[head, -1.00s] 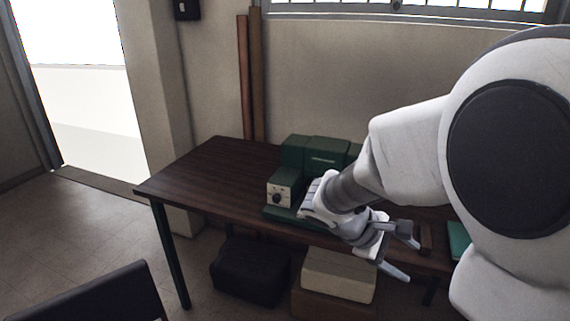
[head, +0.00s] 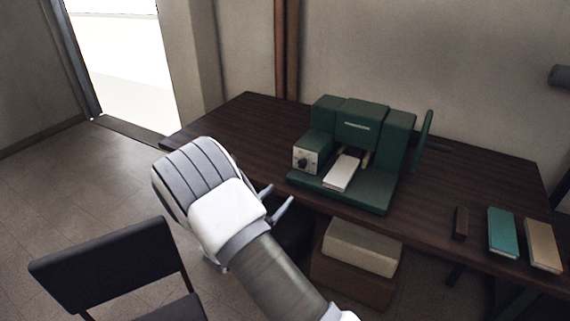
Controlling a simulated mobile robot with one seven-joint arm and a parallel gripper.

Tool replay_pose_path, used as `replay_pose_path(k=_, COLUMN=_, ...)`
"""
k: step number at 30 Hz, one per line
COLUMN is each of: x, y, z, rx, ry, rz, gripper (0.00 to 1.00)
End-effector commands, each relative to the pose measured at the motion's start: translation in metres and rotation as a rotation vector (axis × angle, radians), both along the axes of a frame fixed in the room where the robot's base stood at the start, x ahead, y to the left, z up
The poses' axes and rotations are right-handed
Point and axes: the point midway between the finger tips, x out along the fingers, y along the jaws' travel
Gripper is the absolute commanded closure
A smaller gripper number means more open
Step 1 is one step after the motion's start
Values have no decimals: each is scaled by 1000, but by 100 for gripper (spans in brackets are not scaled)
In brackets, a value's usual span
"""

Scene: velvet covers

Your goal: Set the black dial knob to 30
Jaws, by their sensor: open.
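The black dial knob (head: 302,163) sits on the pale front panel (head: 306,158) of a green machine (head: 362,140) on the dark wooden table. The marks around the knob are too small to read, so I cannot tell its setting. My gripper (head: 279,201) is open and empty, in front of the table's front edge, lower and to the left of the knob. Its fingers are apart from the machine and point up and to the right in the picture.
A pale book (head: 342,172) lies on the machine's bed. A brown block (head: 461,222), a teal book (head: 502,232) and a tan book (head: 543,246) lie on the table (head: 245,120) at right. Boxes (head: 361,247) stand below. A black chair (head: 110,262) stands at lower left.

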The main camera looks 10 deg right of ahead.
Motion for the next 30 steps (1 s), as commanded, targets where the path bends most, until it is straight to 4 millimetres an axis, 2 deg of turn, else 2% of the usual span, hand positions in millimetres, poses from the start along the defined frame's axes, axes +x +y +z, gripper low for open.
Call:
replay_pose_path(k=4, x=4, y=8, z=-9, rx=-30, ry=7, rz=40, gripper=31)
replay_pose_path(k=8, x=12, y=2, z=-9, rx=-31, ry=5, rz=39, gripper=31)
replay_pose_path(k=24, x=103, y=-65, z=-8, rx=-29, ry=4, rz=36, gripper=31)
replay_pose_path(k=30, x=130, y=-84, z=-8, rx=-27, ry=5, rz=38, gripper=31)
